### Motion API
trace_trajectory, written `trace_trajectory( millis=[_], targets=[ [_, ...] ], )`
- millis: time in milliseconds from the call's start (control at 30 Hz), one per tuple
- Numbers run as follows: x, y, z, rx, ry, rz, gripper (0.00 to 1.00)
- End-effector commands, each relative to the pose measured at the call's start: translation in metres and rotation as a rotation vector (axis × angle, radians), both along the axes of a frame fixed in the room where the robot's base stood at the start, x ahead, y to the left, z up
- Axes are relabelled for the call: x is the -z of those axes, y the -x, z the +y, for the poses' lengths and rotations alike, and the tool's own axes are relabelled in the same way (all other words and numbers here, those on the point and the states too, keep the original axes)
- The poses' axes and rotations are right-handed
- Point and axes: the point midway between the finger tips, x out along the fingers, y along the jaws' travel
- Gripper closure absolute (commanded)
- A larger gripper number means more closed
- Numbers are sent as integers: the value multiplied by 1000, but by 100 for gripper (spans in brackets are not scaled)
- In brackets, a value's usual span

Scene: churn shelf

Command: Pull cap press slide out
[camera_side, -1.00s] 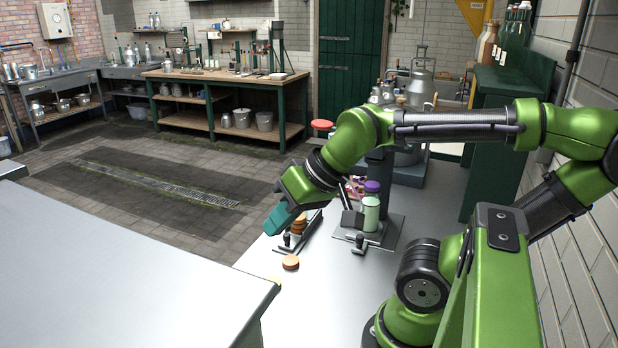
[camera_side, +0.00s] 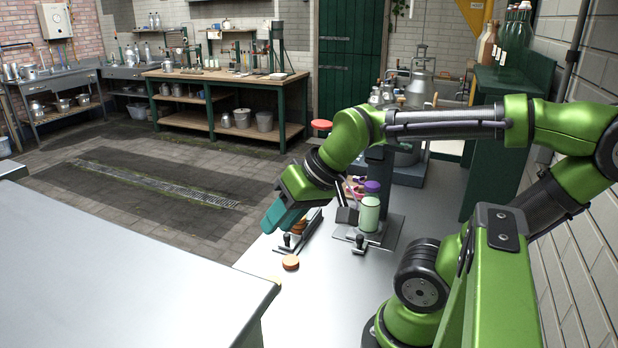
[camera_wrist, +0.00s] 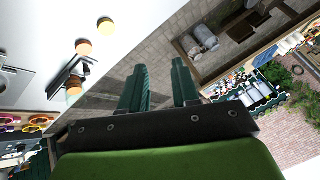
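The cap press stands on the steel bench, with a dark column (camera_side: 379,170) and a grey base plate (camera_side: 392,238). A pale green bottle with a purple cap (camera_side: 371,187) stands upright on it. A black-knobbed handle (camera_side: 359,241) shows at the front of the plate; I cannot tell how far the slide is out. My gripper (camera_side: 276,222) is left of the press, above the bench edge, touching nothing visible. In the wrist view its teal fingers (camera_wrist: 159,78) are apart with nothing between them.
A second black-knobbed fixture (camera_side: 287,240) with a stack of orange caps (camera_side: 299,228) is near my gripper, partly hidden by it. A loose orange cap (camera_side: 291,262) lies in front. A steel table (camera_side: 120,270) fills the near left. Bench front is mostly clear.

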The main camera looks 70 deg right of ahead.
Motion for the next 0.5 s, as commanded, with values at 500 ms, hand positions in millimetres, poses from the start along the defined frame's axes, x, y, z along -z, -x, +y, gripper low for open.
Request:
trace_trajectory(
  millis=[500],
  targets=[
    [88, 63, -274, 464, -16, 575, 51]
  ],
)
